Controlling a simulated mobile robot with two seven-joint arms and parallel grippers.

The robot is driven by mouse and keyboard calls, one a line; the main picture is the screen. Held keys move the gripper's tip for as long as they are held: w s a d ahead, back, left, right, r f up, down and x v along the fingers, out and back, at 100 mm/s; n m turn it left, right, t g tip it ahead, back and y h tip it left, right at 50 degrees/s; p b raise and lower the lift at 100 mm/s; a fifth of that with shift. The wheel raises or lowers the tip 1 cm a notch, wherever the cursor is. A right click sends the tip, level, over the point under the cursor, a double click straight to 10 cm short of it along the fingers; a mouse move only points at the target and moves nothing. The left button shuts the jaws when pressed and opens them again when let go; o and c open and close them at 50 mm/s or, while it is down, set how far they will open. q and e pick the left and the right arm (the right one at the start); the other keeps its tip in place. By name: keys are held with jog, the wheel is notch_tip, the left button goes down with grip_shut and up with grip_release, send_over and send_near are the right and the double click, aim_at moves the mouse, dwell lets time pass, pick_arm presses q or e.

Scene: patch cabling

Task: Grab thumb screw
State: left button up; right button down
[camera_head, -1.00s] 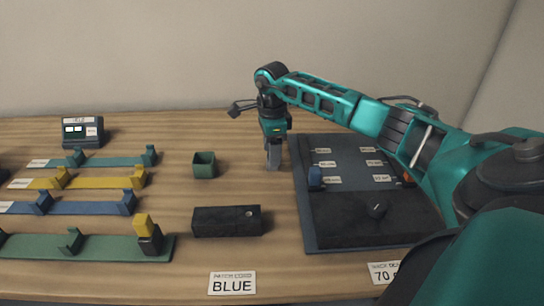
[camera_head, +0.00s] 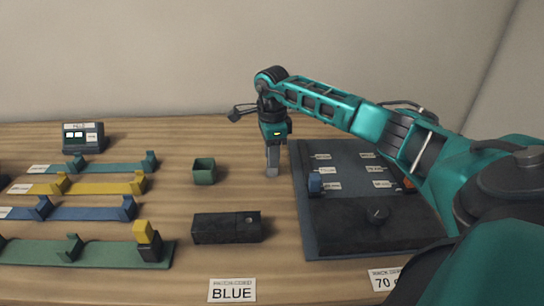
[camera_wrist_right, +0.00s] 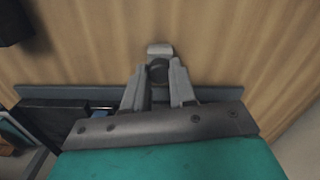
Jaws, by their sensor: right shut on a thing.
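My right gripper (camera_head: 272,170) points down over the wooden table, between the green cup and the dark board. In the right wrist view its fingers (camera_wrist_right: 158,85) are closed around a small dark round piece (camera_wrist_right: 158,70), which looks like the thumb screw. A light grey tip (camera_wrist_right: 160,49) shows just beyond it; I cannot tell what it belongs to. The fingers hide most of the held piece, and it cannot be made out in the head view. My left gripper is not in view.
A small green cup (camera_head: 204,171) and a black box (camera_head: 212,229) stand left of the gripper. Coloured rails (camera_head: 80,251) with clips fill the left side. Bare table lies around the cup.

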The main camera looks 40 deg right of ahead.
pick_arm(q)
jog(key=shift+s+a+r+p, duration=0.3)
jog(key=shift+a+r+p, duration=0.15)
jog(key=shift+p, duration=0.45)
pick_arm(e)
notch_tip(320, 180, up, 20)
jog(key=shift+f, duration=0.25)
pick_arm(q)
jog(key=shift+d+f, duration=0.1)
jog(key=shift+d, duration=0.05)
